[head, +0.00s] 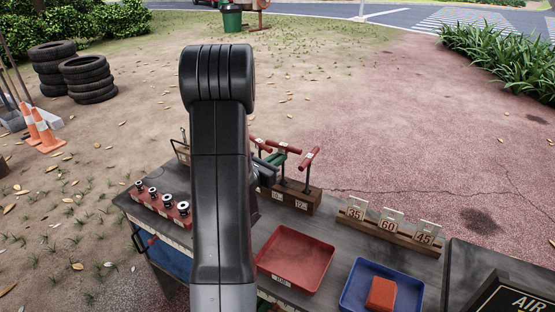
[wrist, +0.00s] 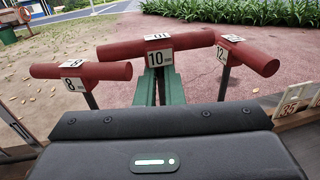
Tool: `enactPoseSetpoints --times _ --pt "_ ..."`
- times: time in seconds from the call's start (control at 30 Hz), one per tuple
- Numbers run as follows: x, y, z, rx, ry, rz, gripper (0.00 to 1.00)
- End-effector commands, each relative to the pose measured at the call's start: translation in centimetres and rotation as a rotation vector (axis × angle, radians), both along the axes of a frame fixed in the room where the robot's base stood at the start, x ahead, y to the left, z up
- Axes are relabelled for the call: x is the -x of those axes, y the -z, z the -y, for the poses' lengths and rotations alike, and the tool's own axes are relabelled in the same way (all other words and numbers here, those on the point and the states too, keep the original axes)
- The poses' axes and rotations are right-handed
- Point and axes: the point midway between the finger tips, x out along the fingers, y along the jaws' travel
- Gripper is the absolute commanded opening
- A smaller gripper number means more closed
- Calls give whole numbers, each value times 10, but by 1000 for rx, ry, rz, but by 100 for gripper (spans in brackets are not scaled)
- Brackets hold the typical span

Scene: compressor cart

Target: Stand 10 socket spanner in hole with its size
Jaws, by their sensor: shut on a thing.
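The 10 socket spanner (wrist: 178,42) is a red T-handle with a white 10 label, upright in the middle of the wrist view. My gripper (wrist: 160,82) has green fingers shut on it just below the crossbar. The spanner marked 8 (wrist: 80,73) stands to its left and the one marked 12 (wrist: 243,55) to its right. In the head view, the wooden block (head: 299,200) under the spanners bears 10 and 12 labels. My arm hides its left part. The 10 spanner's lower end is hidden, so I cannot tell whether it is in a hole.
A red rack with several sockets (head: 166,206) is left of my arm. A red tray (head: 295,258), a blue tray (head: 357,287) with an orange block (head: 382,293), and a wooden rack with number cards (head: 390,230) are to the right on the grey cart top.

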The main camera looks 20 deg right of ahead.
Motion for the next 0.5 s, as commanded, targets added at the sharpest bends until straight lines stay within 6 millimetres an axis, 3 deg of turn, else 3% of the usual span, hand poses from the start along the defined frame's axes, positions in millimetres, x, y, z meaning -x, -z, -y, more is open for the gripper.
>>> enactPoseSetpoints --times 0.43,0.5 --pt "0 11 0 1 0 1 0" --pt "0 10 0 1 0 1 20"
